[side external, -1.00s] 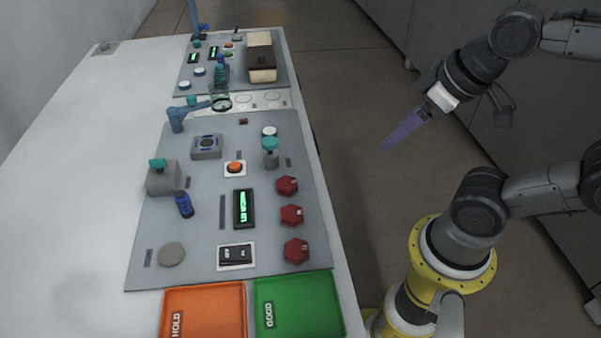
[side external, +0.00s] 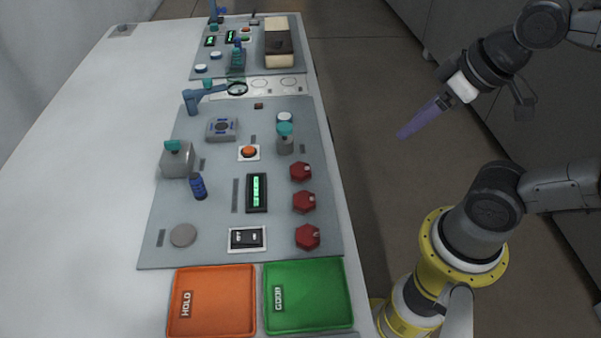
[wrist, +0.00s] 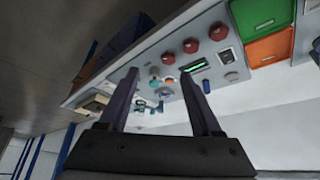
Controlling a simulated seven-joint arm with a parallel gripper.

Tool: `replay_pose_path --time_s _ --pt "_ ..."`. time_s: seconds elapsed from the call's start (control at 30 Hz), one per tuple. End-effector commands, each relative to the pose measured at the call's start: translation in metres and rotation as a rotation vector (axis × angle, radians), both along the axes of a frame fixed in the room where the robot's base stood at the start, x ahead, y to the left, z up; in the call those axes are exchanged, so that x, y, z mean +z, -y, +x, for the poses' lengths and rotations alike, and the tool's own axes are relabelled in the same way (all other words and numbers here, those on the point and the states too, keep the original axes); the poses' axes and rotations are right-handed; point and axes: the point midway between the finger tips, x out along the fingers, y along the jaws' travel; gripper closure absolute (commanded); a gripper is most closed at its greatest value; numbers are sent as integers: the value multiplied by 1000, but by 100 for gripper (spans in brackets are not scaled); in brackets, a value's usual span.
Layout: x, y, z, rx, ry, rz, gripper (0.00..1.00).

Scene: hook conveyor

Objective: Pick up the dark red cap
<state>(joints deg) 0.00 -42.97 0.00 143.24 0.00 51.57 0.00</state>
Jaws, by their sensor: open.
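Three dark red hexagonal caps lie in a row along the right side of the grey panel: a far one (side external: 301,171), a middle one (side external: 304,202) and a near one (side external: 307,237). The wrist view shows the same row, with the far (wrist: 168,58), middle (wrist: 190,46) and near (wrist: 218,31) caps beyond my fingers. My gripper (side external: 401,134) is in the air to the right of the table, apart from all the caps. In the wrist view my gripper (wrist: 159,74) has its two fingers spread, with nothing held between them.
A green tray (side external: 346,318) and an orange tray (side external: 172,322) stand at the panel's near end. A grey cylinder with a teal top (side external: 285,145) stands beyond the far cap. A black-and-green display (side external: 257,193) lies left of the caps. The air between gripper and table is clear.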

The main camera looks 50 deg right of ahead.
Motion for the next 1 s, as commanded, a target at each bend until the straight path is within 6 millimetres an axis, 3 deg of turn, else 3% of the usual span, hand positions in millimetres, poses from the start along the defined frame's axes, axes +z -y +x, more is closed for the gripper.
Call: replay_pose_path --time_s 0.17,0.33,0.73,0.87,1.0 --pt "0 0 0 0 0 0 35" --pt "0 0 0 0 0 0 4" --pt "0 0 0 -60 -1 32 3" --pt "7 0 3 -243 12 133 3" --pt "25 0 21 -528 14 289 3"
